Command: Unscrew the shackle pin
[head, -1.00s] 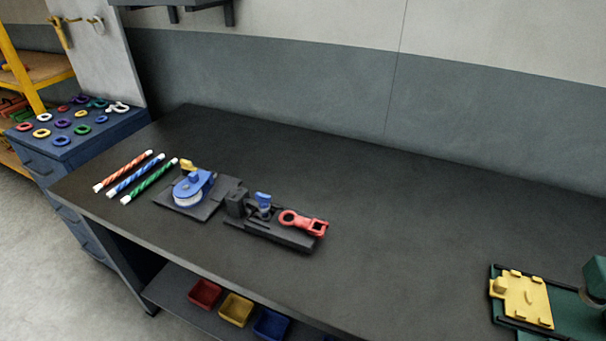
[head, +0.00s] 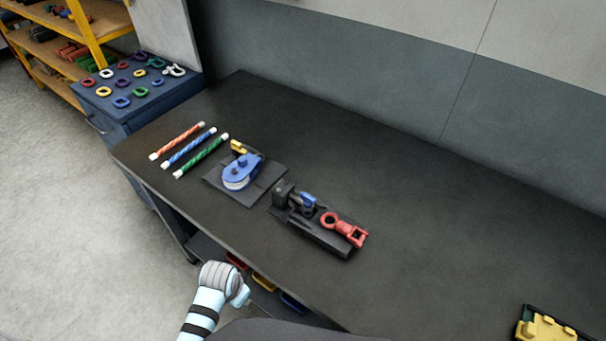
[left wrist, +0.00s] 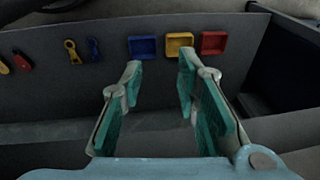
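A dark fixture (head: 322,240) on the bench carries a small blue piece (head: 308,200), which looks like the shackle, beside an upright black block. A red fitting with a ring and a fork (head: 345,230) lies at its right end. The shackle pin is too small to make out. My left gripper (left wrist: 158,66) is open and empty in the left wrist view, with teal finger pads apart, facing the under-bench shelf. In the head view part of my left arm shows low in front of the bench, below the fixture; its fingers are not clear. My right gripper is out of view.
A blue pulley on a plate (head: 239,174) and several striped rods (head: 202,155) lie left of the fixture. Blue (left wrist: 143,47), yellow (left wrist: 179,46) and red (left wrist: 213,43) bins stand on the shelf. A yellow piece (head: 545,329) is at lower right.

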